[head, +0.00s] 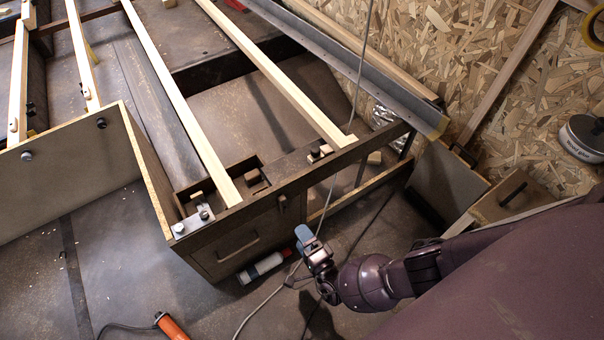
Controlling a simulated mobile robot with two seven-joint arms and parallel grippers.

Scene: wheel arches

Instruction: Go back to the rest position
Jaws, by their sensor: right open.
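My right gripper (302,242) is at the lower middle of the head view, at the end of my dark arm coming in from the right. It is open, and I see nothing between its fingers. It shows in front of a wooden drawer front (243,238) and near a white and dark cylinder (261,267) on the floor. I cannot tell whether it touches either. My left gripper is not in view.
A wooden frame with pale slats (180,100) fills the upper middle. A wooden panel (75,165) stands at left. An orange-handled tool (171,326) lies on the floor at the bottom. A thin cable (262,303) runs past the gripper. A chipboard wall (490,60) bounds the right.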

